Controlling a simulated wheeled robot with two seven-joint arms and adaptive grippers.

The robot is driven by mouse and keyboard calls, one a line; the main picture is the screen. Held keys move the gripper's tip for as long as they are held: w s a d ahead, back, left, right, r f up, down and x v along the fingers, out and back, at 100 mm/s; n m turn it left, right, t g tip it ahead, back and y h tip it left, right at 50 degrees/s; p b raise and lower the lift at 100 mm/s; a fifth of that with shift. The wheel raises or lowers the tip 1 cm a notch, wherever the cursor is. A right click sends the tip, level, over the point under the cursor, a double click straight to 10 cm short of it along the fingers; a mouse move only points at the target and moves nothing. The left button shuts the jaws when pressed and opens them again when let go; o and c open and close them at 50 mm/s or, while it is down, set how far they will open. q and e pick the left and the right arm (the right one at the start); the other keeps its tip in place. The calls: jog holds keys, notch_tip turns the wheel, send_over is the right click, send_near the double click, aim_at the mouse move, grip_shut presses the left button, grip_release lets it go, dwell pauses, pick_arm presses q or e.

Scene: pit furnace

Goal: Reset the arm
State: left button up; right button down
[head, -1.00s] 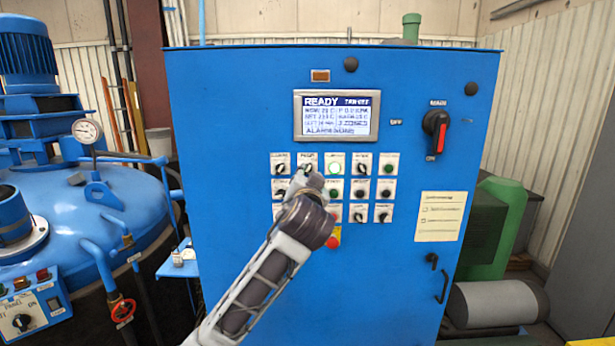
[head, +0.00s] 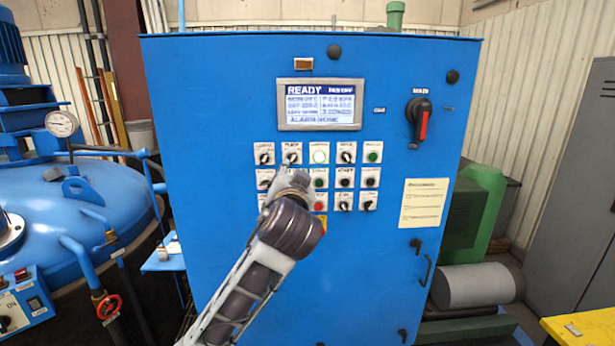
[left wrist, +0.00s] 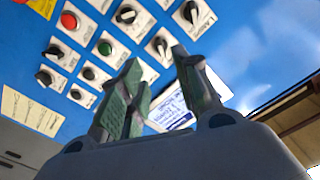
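My left gripper (head: 290,178) is in front of the button rows of a blue control cabinet (head: 230,90), its arm coming up from the bottom. In the left wrist view its two fingers (left wrist: 160,95) stand apart with nothing between them. Behind them show the cabinet's knobs and buttons and part of its screen. From these views I cannot tell whether the fingertips touch the panel. The gripper and wrist hide some lower-left controls. The screen (head: 320,104) reads READY. My right gripper is not in view.
A black main switch with a red handle (head: 419,122) is at the cabinet's upper right. A blue furnace vessel (head: 60,215) with a gauge (head: 62,123) stands left. A green machine (head: 480,205) is right, with a yellow surface (head: 585,330) at bottom right.

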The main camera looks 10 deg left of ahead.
pick_arm(q)
jog(key=s+a+f+g+h, duration=0.15)
jog(key=s+f+g, duration=0.25)
jog(key=f, duration=1)
jog(key=s+a+f+g+h, duration=0.1)
jog(key=s+f+g+h, duration=0.2)
jog(key=f, duration=1.1)
jog(key=s+a+f+n+g, duration=0.15)
jog(key=s+f+g, duration=0.55)
jog(key=s+f, duration=1.35)
jog(key=s+f+g+b, duration=0.1)
jog(key=s+f, duration=0.1)
jog(key=f, duration=1.5)
jog(key=s+f, duration=0.3)
jog(key=f, duration=1.3)
jog(key=s+a+f, duration=0.2)
jog(key=s+f, duration=0.9)
jog(key=s+a+f+g+b, duration=0.1)
jog(key=s+a+f, duration=0.1)
jog(key=s+f, duration=0.8)
jog(key=shift+s+a+f+m+b, duration=0.25)
jog(key=shift+s+f+m+b, duration=0.15)
jog(key=shift+s, duration=0.2)
